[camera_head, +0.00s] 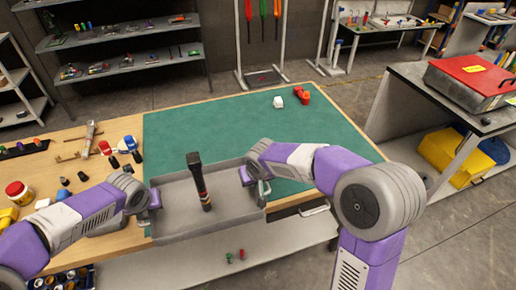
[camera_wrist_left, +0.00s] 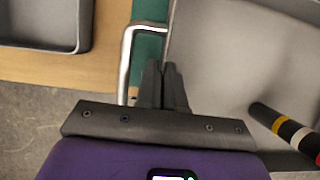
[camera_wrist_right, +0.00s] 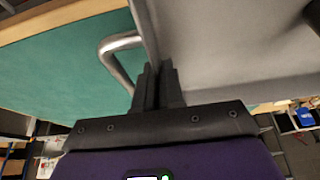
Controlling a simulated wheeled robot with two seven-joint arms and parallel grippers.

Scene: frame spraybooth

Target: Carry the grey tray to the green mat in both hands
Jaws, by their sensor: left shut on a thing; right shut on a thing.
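The grey tray (camera_head: 230,209) is held between my two grippers at the table's front edge. It overlaps the near part of the green mat (camera_head: 215,130) in the head view; I cannot tell its height above it. My left gripper (camera_head: 154,198) is shut on the tray's left wall, beside a metal handle (camera_wrist_left: 127,60). My right gripper (camera_head: 248,175) is shut on the right wall, beside another handle (camera_wrist_right: 115,50).
A red item (camera_head: 304,94) and a white item (camera_head: 278,102) lie at the mat's far right. Tools, a red-lidded jar (camera_head: 18,192) and small parts crowd the wooden table at left. The mat's middle is clear. A bench with a red-lidded box (camera_head: 470,75) stands at right.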

